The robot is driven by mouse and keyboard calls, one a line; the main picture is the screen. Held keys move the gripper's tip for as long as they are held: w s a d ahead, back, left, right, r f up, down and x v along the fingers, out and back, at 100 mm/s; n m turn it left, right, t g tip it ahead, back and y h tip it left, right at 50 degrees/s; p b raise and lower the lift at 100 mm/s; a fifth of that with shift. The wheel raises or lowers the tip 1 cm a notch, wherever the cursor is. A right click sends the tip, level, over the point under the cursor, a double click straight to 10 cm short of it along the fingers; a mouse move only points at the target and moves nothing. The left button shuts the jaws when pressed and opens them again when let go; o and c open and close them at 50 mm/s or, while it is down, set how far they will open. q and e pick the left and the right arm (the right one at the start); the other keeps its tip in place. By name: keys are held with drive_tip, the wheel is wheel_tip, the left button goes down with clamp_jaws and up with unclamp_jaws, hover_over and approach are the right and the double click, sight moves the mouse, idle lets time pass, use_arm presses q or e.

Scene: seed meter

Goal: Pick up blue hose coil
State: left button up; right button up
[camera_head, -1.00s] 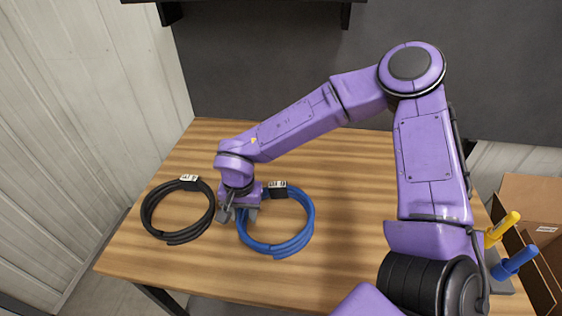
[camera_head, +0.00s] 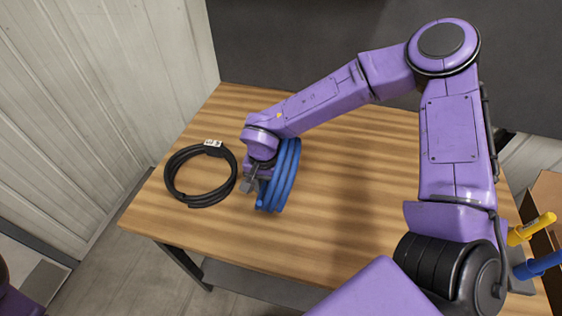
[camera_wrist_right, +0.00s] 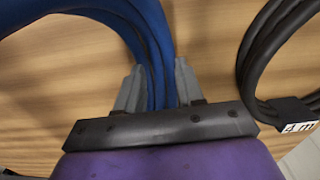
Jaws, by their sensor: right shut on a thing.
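The blue hose coil (camera_head: 283,174) is at the middle-left of the table in the head view, tilted up on edge against my right gripper (camera_head: 252,184). In the right wrist view my right gripper (camera_wrist_right: 157,88) has one grey finger on each side of the blue hose coil (camera_wrist_right: 132,32) and is shut on its strands. The coil's label is hidden in the head view. Whether the coil's lower edge touches the table is hard to tell. My left gripper is not in view.
A black hose coil (camera_head: 176,187) with a white label lies flat just left of my right gripper and also shows in the right wrist view (camera_wrist_right: 257,62). Yellow (camera_head: 531,229) and blue (camera_head: 538,265) handles stand at the right. The wooden table (camera_head: 345,200) is clear mid-right.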

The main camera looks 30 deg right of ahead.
drive_tip(key=shift+w+r, duration=0.1)
drive_tip(key=shift+r, duration=0.15)
clamp_jaws()
drive_tip(key=r, duration=0.2)
drive_tip(key=shift+a+r, duration=0.3)
drive_tip(key=shift+r, duration=0.1)
drive_tip(key=a+r, duration=0.1)
drive_tip(key=s+a+r+b, duration=0.1)
drive_tip(key=r, duration=0.1)
drive_tip(key=s+r, duration=0.1)
drive_tip(key=shift+s+a+r, duration=0.1)
drive_tip(key=shift+a+r, duration=0.1)
drive_tip(key=shift+a, duration=0.2)
drive_tip(key=s+a+r+b, duration=0.2)
drive_tip(key=s+a+r, duration=0.3)
drive_tip(key=a, duration=0.3)
drive_tip(key=shift+s+a, duration=0.15)
drive_tip(key=shift+s, duration=0.1)
drive_tip(key=o, duration=1.5)
unclamp_jaws()
